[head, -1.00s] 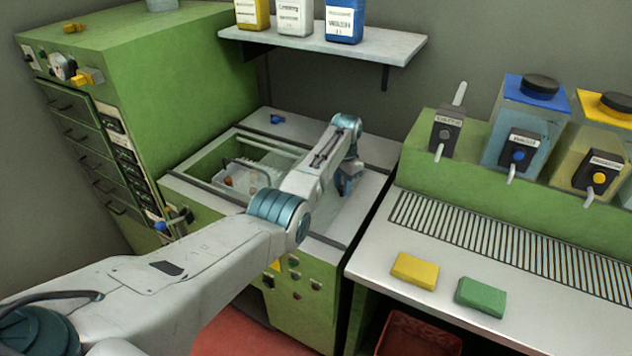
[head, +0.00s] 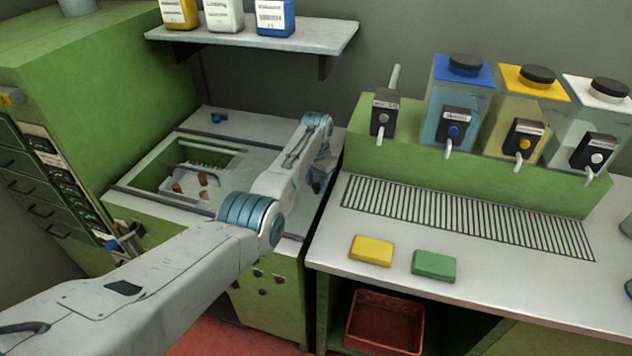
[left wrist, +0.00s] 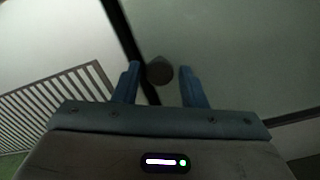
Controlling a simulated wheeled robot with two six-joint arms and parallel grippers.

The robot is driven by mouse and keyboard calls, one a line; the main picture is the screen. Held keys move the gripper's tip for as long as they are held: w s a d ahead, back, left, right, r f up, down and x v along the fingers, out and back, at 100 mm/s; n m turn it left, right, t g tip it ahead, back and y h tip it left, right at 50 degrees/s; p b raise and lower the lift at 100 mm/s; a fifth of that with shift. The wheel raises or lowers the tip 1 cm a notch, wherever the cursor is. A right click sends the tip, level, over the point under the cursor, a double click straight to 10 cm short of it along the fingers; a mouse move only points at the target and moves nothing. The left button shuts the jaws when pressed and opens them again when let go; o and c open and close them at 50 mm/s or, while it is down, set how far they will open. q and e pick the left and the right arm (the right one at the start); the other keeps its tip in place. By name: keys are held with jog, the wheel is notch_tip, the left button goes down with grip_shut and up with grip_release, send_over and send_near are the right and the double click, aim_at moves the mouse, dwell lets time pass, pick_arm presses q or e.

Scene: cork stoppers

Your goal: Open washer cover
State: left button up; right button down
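The washer (head: 262,248) is the low green machine at the left of the counter. Its top is partly open on the left, and a wire basket (head: 190,168) with several brown corks shows inside. A pale, glassy cover panel (head: 256,160) lies to the right of the opening, partly hidden by my left arm. My left gripper (head: 318,182) points down at the washer's right side. In the left wrist view its fingers (left wrist: 160,67) stand apart on either side of a dark round knob (left wrist: 159,74), with gaps on both sides. My right gripper is out of view.
A tall green cabinet (head: 110,95) stands at left, and a shelf (head: 300,40) with bottles hangs above. The counter at right holds a drain grate (head: 460,215), a yellow sponge (head: 371,250), a green sponge (head: 434,264) and dispensers (head: 455,115). A red bin (head: 385,320) sits below.

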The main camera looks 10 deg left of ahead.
pick_arm(q)
jog(key=shift+o, duration=0.8)
notch_tip(320, 180, up, 11)
jog(key=b, duration=0.2)
jog(key=shift+f, duration=0.2)
